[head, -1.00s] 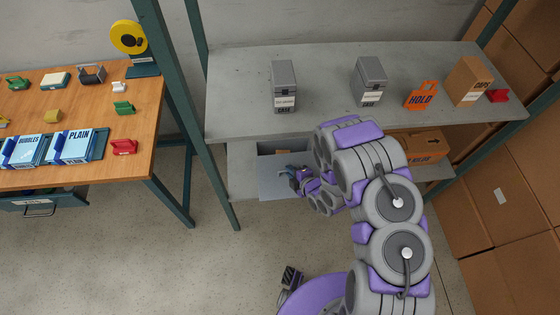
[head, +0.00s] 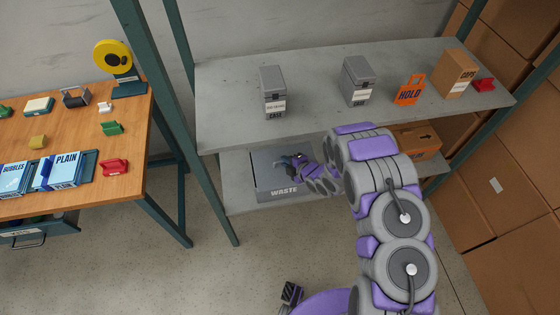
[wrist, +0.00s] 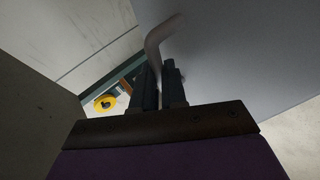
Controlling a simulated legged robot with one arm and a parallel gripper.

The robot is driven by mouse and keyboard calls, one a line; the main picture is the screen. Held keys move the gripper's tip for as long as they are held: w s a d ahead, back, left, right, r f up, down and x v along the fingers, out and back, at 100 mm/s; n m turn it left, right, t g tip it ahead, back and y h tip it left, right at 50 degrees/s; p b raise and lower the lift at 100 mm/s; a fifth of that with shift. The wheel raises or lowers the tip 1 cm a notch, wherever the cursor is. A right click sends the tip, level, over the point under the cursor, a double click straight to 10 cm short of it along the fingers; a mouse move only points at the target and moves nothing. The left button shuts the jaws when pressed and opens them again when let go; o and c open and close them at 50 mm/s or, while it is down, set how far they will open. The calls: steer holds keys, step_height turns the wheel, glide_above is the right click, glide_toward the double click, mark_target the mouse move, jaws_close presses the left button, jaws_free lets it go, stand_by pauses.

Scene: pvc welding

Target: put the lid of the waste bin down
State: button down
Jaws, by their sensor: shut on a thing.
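The grey waste bin (head: 262,193), marked WASTE on its front, stands on the lower shelf. Its grey lid (head: 268,164) lies over the bin's top in the head view; I cannot tell whether it sits fully flush. My gripper (head: 297,161) is over the lid, reaching in from the right. In the wrist view my gripper (wrist: 160,84) is shut on the lid's curved handle (wrist: 158,38). The lid's flat grey surface (wrist: 245,50) fills the upper right there. My wrist hides the lid's right part in the head view.
The upper shelf (head: 225,100) hangs over the bin and carries two grey cases, an orange HOLD tag (head: 410,90) and a CAPS box (head: 456,74). A green shelf post (head: 203,140) stands left of the bin. A wooden table (head: 135,150) is further left.

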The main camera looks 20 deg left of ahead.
mark_target(277, 158)
steer(key=shift+w+a, duration=0.7)
steer(key=shift+w, duration=0.15)
steer(key=a, duration=0.1)
steer(key=w+a, duration=0.1)
steer(key=shift+a+f, duration=0.2)
steer(key=shift+a, duration=0.1)
step_height(277, 158, down, 3)
steer(key=shift+s+a+b, duration=0.1)
steer(key=shift+b, duration=0.65)
steer(key=shift+d+f, duration=0.2)
steer(key=shift+f, duration=0.15)
steer(key=shift+d, duration=0.5)
steer(key=c, duration=1.4)
jaws_free()
steer(key=shift+r, duration=0.1)
steer(key=shift+o, duration=1.1)
steer(key=shift+a, duration=0.55)
steer(key=shift+d+r, duration=0.2)
steer(key=shift+d, duration=0.25)
steer(key=p+v, duration=0.2)
steer(key=v, duration=0.9)
steer(key=shift+s+d+r, duration=0.1)
steer(key=shift+s+d, duration=0.05)
steer(key=shift+s, duration=0.05)
